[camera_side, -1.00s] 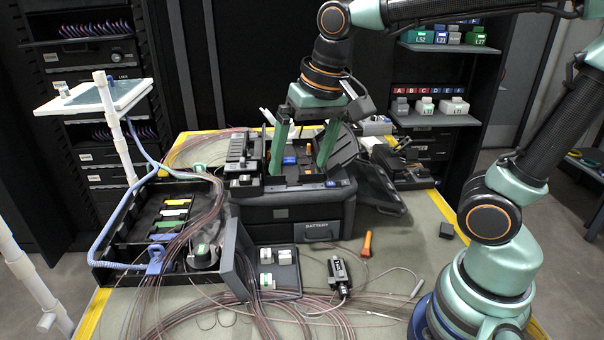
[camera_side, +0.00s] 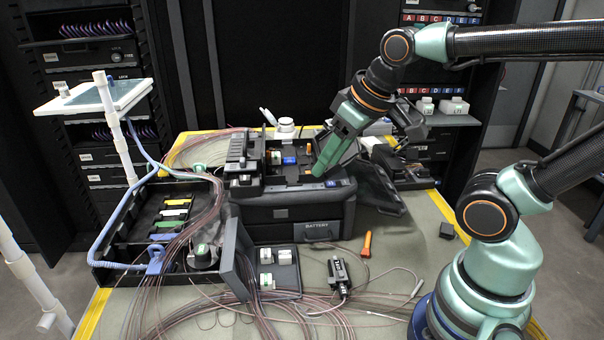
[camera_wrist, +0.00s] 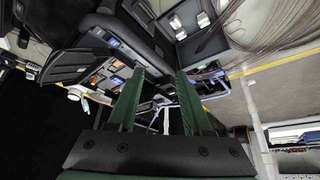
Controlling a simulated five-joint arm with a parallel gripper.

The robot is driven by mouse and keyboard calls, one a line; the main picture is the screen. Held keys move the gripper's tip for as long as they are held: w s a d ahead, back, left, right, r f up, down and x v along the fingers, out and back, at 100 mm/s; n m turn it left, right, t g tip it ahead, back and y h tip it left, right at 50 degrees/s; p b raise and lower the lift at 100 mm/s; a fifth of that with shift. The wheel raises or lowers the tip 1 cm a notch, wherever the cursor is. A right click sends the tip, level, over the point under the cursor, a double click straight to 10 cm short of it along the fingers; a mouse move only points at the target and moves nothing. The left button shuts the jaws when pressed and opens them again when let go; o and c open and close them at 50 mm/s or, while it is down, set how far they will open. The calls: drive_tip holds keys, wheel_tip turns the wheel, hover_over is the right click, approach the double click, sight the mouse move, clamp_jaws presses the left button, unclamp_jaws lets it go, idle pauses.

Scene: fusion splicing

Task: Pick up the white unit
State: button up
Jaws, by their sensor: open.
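Several white units show, and I cannot tell which one the task means. In the side view a white unit (camera_side: 285,256) and another white unit (camera_side: 266,257) sit on a small black tray (camera_side: 290,293), with a green-marked one (camera_side: 267,281) in front. White units also show in the wrist view (camera_wrist: 175,22), beyond the fingers. Two more white units (camera_side: 425,106) (camera_side: 454,106) stand on the right shelf. My gripper (camera_side: 319,172) is open and empty, its green fingers pointing down-left over the right part of the splicer; they stand apart in the wrist view (camera_wrist: 160,82).
The black splicer (camera_side: 290,212) fills the middle of the bench. A black box (camera_side: 120,262) with coloured pieces and loose fibres lies left. An orange tool (camera_side: 367,243) and a small black device (camera_side: 339,275) lie in front.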

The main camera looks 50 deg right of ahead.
drive_tip(key=w+a+f+n+g, duration=0.3)
drive_tip(key=w+a+f+n, duration=0.2)
drive_tip(key=a, duration=0.1)
drive_tip(key=n+g, duration=0.2)
drive_tip(key=n, duration=0.2)
hover_over(264, 278)
wheel_tip(264, 278, down, 8)
wheel_tip(264, 278, down, 11)
drive_tip(key=shift+f, duration=0.1)
clamp_jaws()
